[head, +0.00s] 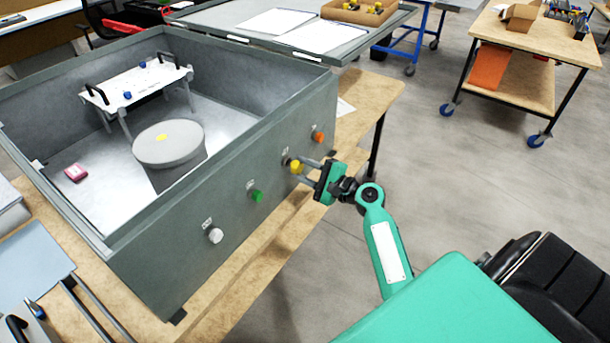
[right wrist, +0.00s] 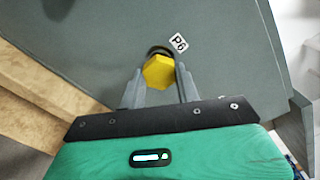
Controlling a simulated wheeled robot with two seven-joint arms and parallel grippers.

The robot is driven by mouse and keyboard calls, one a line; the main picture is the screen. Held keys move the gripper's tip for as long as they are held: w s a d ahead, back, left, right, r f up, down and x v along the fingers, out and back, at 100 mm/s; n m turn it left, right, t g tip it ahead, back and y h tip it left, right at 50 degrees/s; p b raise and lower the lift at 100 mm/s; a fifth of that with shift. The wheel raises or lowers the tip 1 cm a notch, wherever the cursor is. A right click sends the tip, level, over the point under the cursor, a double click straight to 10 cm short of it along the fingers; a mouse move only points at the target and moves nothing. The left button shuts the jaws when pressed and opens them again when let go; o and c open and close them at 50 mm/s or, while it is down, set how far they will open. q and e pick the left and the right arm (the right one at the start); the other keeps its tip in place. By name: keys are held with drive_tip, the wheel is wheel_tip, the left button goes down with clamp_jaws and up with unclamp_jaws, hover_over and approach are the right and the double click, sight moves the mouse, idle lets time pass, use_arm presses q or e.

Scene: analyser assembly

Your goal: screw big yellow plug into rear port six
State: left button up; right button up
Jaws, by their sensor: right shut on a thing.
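The big yellow plug (head: 296,167) is at the side wall of the large grey open box (head: 200,225). In the right wrist view the yellow plug (right wrist: 158,72) has a hexagonal head and sits between my right gripper's fingers. A dark round port ring (right wrist: 160,50) shows just behind it, beside a label reading P6 (right wrist: 179,43). My right gripper (head: 308,172) is shut on the plug. The plug is at the port, but how deep it sits is hidden. My left gripper is not in view.
The box stands on a wooden table (head: 375,93). Inside it are a grey cylinder (head: 170,150) and a white raised plate (head: 135,84).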

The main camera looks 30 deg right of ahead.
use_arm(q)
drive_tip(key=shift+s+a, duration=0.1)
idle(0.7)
use_arm(e)
drive_tip(key=shift+w, duration=0.1)
drive_tip(key=shift+w+a, duration=0.15)
drive_tip(key=shift+w, duration=0.1)
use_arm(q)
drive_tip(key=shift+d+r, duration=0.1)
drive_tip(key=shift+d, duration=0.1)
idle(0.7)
